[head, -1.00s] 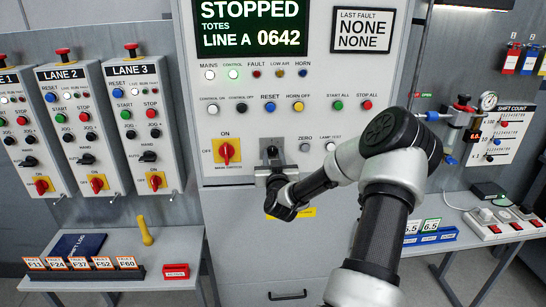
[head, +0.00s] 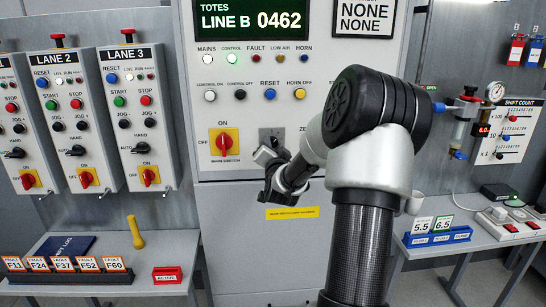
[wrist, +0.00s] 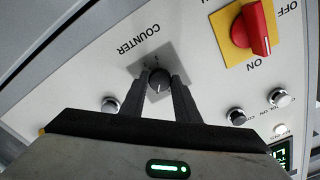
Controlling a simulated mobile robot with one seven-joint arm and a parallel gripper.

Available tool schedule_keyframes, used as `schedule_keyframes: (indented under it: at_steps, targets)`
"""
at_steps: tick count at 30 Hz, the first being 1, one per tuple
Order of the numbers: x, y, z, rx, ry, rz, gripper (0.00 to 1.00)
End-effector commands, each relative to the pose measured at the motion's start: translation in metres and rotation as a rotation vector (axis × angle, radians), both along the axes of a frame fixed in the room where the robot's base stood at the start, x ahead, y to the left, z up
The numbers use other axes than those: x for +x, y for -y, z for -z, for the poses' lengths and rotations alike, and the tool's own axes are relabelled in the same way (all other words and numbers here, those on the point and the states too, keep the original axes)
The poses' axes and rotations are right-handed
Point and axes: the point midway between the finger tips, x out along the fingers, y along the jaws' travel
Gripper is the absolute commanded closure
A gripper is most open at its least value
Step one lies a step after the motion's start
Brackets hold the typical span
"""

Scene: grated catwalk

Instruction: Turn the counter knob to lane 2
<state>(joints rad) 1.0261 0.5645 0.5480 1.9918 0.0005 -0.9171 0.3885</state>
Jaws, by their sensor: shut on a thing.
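The counter knob (wrist: 158,82) is a small dark round knob on a grey square plate (wrist: 177,52), beside the printed word COUNTER, which appears upside down in the wrist view. My gripper (wrist: 160,90) has one dark finger on each side of the knob and is shut on it. In the head view my gripper (head: 267,158) is at the cabinet front, just below the grey plate (head: 272,136), and the knob itself is hidden. The display (head: 252,20) reads TOTES, LINE B 0462.
The red main switch (head: 225,141) on its yellow plate sits left of my gripper. Push buttons (head: 270,94) line the panel above. Lane boxes (head: 138,115) stand at the left. A bench (head: 60,287) holds fault cards and a yellow handle (head: 136,232). Another bench is right.

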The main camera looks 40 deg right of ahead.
Motion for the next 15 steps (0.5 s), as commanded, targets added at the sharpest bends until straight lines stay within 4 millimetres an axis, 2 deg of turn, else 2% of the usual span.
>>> schedule_keyframes:
  at_steps: [15]
  targets:
    - [0.0006, -0.0012, 0.0026, 0.418, 0.258, -0.002, 0.94]
